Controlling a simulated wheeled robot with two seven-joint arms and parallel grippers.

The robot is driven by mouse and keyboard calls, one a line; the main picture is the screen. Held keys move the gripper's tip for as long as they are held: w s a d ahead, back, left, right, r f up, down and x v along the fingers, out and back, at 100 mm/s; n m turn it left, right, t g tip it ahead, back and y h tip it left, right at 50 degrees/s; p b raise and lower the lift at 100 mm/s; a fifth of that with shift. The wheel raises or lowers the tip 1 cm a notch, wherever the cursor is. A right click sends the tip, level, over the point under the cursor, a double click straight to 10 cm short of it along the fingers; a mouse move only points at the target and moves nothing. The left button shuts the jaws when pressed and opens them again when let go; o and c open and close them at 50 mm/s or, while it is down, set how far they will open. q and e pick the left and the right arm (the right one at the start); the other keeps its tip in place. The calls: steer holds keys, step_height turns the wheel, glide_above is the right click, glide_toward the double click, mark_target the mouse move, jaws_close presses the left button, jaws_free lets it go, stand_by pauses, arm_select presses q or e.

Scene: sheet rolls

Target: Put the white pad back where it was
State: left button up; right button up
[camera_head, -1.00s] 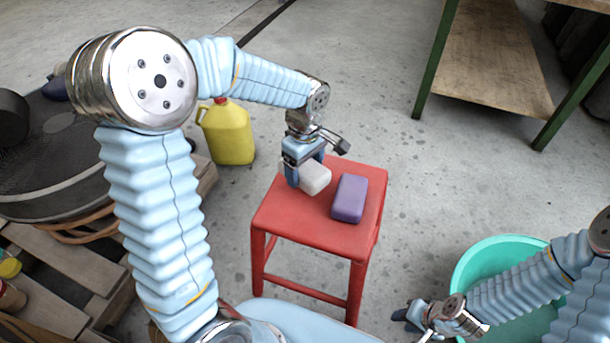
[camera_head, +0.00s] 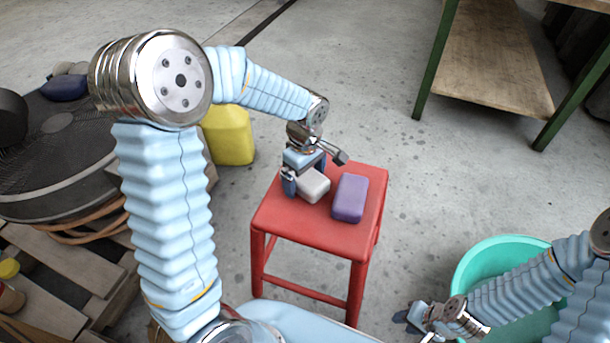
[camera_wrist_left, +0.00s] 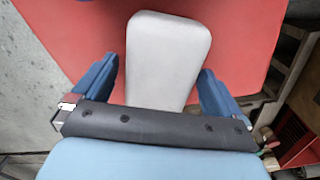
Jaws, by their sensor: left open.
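The white pad (camera_head: 313,187) lies on the red stool (camera_head: 282,222), left of a purple pad (camera_head: 350,198). A small gap of red seat shows between the two pads. My left gripper (camera_head: 305,183) is over the stool, at the white pad. In the left wrist view the white pad (camera_wrist_left: 165,62) lies between the two open blue fingers (camera_wrist_left: 158,95), with a gap on each side. My right gripper (camera_head: 408,318) is low at the right front, by the green tub; its fingers are too small to tell open or shut.
A yellow jug (camera_head: 230,135) stands on the floor behind left of the stool. A teal tub (camera_head: 487,258) is at the right front. A green-framed table (camera_head: 490,60) stands at the back right. Wooden pallets (camera_head: 60,270) are at the left. The floor between is clear.

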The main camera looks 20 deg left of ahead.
mark_target(305, 175)
arm_select(q)
step_height(305, 175, up, 12)
steer(key=p, duration=0.1)
steer(key=shift+r+p, duration=0.2)
steer(key=shift+p, duration=0.15)
steer(key=shift+s, duration=0.1)
